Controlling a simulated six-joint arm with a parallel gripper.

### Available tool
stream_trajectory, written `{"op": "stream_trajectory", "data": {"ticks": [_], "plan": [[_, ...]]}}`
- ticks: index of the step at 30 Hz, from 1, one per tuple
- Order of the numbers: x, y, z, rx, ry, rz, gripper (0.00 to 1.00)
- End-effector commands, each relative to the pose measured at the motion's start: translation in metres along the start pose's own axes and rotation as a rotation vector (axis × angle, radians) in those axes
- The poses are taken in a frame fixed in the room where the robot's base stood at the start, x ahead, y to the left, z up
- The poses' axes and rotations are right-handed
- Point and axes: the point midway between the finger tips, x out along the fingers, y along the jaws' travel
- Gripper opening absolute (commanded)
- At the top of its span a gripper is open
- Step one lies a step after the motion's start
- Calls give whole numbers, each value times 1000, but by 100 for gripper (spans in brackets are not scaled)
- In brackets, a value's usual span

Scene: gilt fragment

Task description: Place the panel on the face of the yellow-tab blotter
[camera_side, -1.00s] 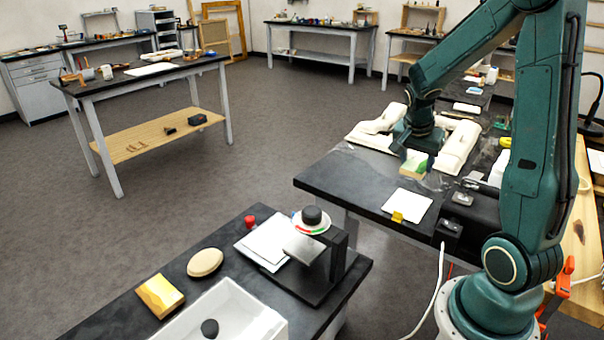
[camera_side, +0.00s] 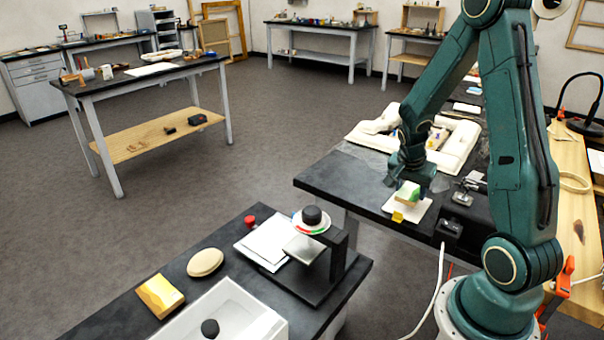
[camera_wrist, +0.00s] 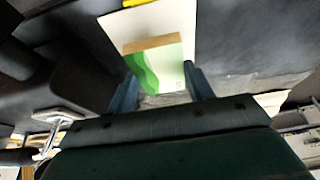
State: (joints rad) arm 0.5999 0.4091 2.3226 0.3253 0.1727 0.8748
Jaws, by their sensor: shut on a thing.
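The panel (camera_side: 408,194) is a small block with a green and pale face and a tan edge. My gripper (camera_side: 407,187) is shut on it and holds it over the white blotter (camera_side: 417,212). In the wrist view the panel (camera_wrist: 158,66) sits between the two blue fingers of my gripper (camera_wrist: 164,90). The blotter (camera_wrist: 177,16) shows behind and around it there. The blotter's yellow tab (camera_side: 397,217) is at its near edge, and the tab also shows at the top of the wrist view (camera_wrist: 138,2). I cannot tell whether the panel touches the blotter.
A cream padded frame (camera_side: 452,150) lies on the dark bench behind my gripper. Small dark fixtures (camera_side: 451,228) stand to the right of the blotter. A nearer bench holds a dial stand (camera_side: 312,217), a white tray (camera_side: 222,310) and a gold block (camera_side: 160,295).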

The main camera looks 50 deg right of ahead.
Motion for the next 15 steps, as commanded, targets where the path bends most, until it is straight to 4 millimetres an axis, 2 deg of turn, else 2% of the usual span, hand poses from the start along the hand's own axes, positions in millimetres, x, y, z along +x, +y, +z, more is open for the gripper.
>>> {"op": "stream_trajectory", "data": {"ticks": [7,15], "plan": [[20,0,9,-1,-2,2,29],[23,0,10,0,0,0,29]]}}
